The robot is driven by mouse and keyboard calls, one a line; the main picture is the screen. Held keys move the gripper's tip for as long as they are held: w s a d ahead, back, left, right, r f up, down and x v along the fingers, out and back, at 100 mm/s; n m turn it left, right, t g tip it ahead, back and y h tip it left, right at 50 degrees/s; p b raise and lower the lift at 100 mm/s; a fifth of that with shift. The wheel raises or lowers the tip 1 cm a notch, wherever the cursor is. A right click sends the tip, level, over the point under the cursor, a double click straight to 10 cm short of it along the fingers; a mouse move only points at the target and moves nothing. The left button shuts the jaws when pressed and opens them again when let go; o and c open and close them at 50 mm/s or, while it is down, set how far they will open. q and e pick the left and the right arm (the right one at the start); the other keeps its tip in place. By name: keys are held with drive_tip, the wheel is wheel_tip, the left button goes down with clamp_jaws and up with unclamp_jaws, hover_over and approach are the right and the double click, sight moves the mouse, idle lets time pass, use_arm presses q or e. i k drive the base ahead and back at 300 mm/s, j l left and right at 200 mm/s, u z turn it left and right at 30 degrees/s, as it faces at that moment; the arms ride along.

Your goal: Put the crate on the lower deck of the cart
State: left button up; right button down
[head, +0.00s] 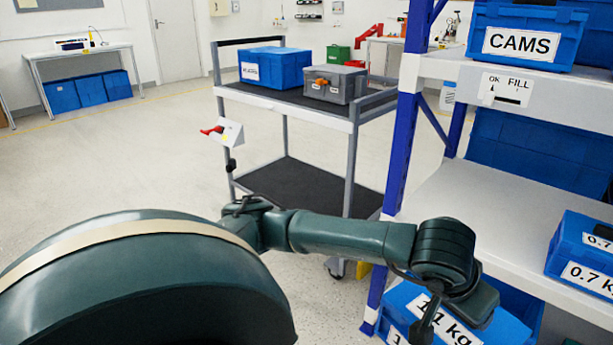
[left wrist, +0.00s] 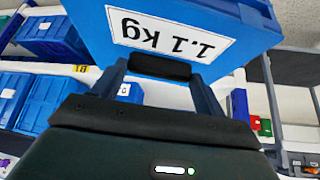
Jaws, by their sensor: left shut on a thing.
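A blue crate (head: 500,328) with a white "1.1 kg" label is at the bottom right of the head view, partly cut off. In the left wrist view the crate (left wrist: 250,35) appears upside down. My left gripper (left wrist: 160,70) is shut on the crate at its labelled side. In the head view my left gripper (head: 428,325) reaches down over the label. The cart stands left of the blue shelf post. Its dark lower deck (head: 310,188) is bare where visible; my left arm hides its front edge. My right gripper is not in view.
The cart's upper deck (head: 285,97) carries a blue bin (head: 275,68) and a grey toolbox (head: 335,84). A rack with a blue post (head: 402,150) and white shelves (head: 470,205) stands close to the crate, on the right. The floor left of the cart is clear.

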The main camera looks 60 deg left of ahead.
sight(319, 202)
drive_tip(key=i+j, duration=0.1)
drive_tip(key=j, duration=0.45)
drive_tip(key=i+j, duration=0.1)
drive_tip(key=j, duration=1)
drive_tip(key=i+j, duration=0.15)
drive_tip(key=j, duration=0.4)
drive_tip(key=i+j, duration=0.1)
drive_tip(key=j, duration=0.45)
drive_tip(key=i+j, duration=0.1)
drive_tip(key=j, duration=0.7)
drive_tip(key=i+j, duration=0.15)
drive_tip(key=i, duration=0.35)
